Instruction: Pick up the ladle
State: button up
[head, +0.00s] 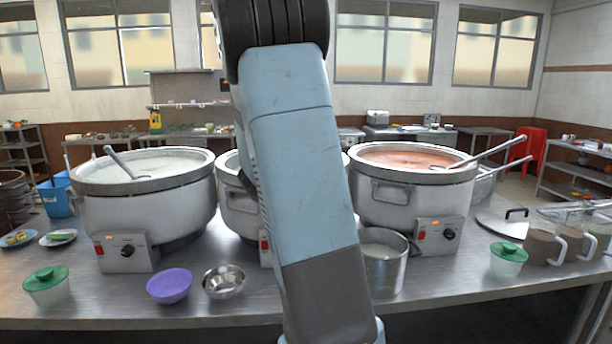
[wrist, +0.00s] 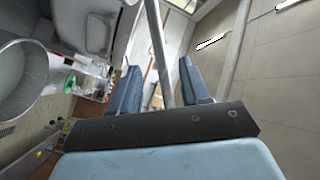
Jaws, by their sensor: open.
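In the wrist view my gripper (wrist: 159,64) is open, with its two blue-grey fingers apart. A long grey metal rod, which looks like a ladle handle (wrist: 158,40), runs down between the fingers with visible gaps on both sides. Its bowl is not seen there. In the head view one ladle (head: 122,164) leans in the left pot (head: 150,212), and another ladle (head: 482,153) leans in the right pot (head: 405,200). My arm covers most of the middle pot (head: 236,195), and my gripper is hidden in that view. I cannot tell which pot the rod belongs to.
On the steel counter (head: 210,300) stand a purple bowl (head: 169,286), a metal bowl (head: 223,281), two green-lidded tubs (head: 47,286) (head: 507,260), a small metal pot (head: 384,262) and brown mugs (head: 543,247). The wrist view shows a pot of white liquid (wrist: 22,82) at left.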

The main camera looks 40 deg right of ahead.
jog(key=w+d, duration=0.1)
jog(key=d, duration=0.6)
jog(key=shift+w, duration=0.2)
jog(key=shift+c, duration=0.2)
jog(key=shift+a+f, duration=0.1)
grip_shut()
dwell(1.0)
